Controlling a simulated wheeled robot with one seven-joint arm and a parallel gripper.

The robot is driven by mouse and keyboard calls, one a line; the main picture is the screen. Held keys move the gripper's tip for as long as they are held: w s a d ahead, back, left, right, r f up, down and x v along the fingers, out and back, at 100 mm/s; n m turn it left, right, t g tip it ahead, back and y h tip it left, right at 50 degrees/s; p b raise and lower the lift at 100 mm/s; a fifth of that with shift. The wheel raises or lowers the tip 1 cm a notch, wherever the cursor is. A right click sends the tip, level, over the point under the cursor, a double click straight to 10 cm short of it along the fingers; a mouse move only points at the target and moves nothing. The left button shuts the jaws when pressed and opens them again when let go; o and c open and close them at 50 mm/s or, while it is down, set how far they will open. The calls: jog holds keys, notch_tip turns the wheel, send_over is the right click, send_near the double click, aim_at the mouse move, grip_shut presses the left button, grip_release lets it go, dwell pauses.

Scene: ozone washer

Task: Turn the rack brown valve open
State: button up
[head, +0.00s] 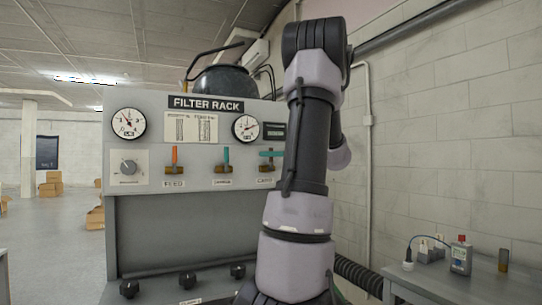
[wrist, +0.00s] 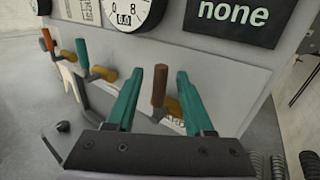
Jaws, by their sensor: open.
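The brown valve is the rightmost of three on the filter rack panel (head: 137,101). In the wrist view its brown handle (wrist: 159,86) stands upright on a brass-coloured body. In the head view the valve's body (head: 266,170) shows at the right end of the panel, partly hidden by my gripper and arm. My gripper (wrist: 159,78) is open, with one teal finger on each side of the brown handle and a gap visible on both sides. In the head view the gripper's teal fingers (head: 271,153) show at the valve, beside my arm.
The orange-handled valve (head: 174,156) and teal-handled valve (head: 225,156) stand upright to the left. Gauges and a small display (wrist: 233,17) reading "none" sit above. Black knobs (head: 187,279) lie lower down. A side table (head: 430,284) with bottles stands at right.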

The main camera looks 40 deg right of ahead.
grip_shut()
dwell(1.5)
